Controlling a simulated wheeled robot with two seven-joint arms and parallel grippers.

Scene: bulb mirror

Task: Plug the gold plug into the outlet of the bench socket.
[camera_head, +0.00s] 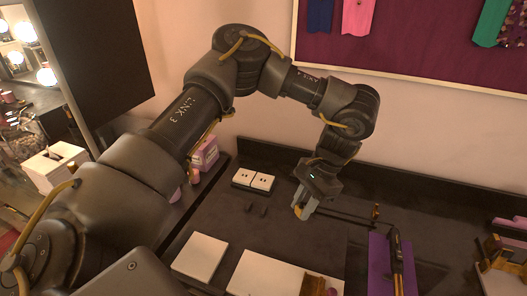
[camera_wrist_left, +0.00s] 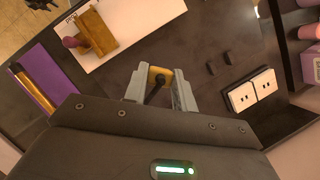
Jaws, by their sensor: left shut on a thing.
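My left gripper (camera_head: 305,206) is shut on the gold plug (camera_wrist_left: 161,72). It holds the plug above the dark bench top. A sliver of the gold plug (camera_head: 298,212) shows at the fingertips in the head view; the fingers hide much of it. The white bench socket (camera_head: 254,180) lies by the back wall, to the left of the gripper and apart from it. Its two outlet faces with slots also show at the right of the left wrist view (camera_wrist_left: 252,90). My right gripper is not in view.
Small dark blocks (camera_head: 257,209) stand in front of the socket. White boards (camera_head: 200,257) lie nearer the front. A gold-and-black tool (camera_head: 397,262) lies on a purple mat (camera_head: 379,268) at right. A dark cord runs rightward from the gripper. Purple boxes (camera_head: 205,155) stand left.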

